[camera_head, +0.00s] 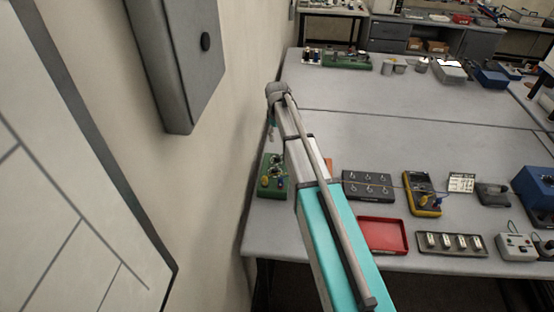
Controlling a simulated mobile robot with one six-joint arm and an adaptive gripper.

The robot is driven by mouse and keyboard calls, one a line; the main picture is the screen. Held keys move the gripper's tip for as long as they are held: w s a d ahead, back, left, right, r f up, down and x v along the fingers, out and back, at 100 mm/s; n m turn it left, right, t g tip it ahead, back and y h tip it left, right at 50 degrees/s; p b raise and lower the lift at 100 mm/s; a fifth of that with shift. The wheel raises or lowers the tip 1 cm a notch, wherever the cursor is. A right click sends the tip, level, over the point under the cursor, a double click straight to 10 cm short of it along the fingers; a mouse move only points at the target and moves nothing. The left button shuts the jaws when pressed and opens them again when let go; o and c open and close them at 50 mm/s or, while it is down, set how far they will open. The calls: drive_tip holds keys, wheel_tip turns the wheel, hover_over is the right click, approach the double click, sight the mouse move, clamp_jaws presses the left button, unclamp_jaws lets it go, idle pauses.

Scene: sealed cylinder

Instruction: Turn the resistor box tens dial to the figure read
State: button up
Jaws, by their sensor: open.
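A green box (266,190) with small knobs or terminals on top stands at the left end of the near table; it may be the resistor box, but its dials and figures are too small to read. My teal and grey arm reaches up past its right side. Below the arm's far bend, my gripper (271,138) appears to hang just beyond the green box, small and partly hidden by the arm. It is open; contact with the box cannot be judged. A yellow multimeter (423,203) lies to the right, its reading not legible.
A black switch box (367,197), an empty red tray (384,250), a black unit with several pale parts (451,254) and a blue box (536,196) stand right of my arm. A grey wall cabinet (180,60) juts out at left. The middle of the tabletop (420,142) is clear.

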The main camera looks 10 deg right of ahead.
sight(277, 156)
drive_tip(key=shift+f+b, duration=5.3)
drive_tip(key=shift+f, duration=0.35)
clamp_jaws()
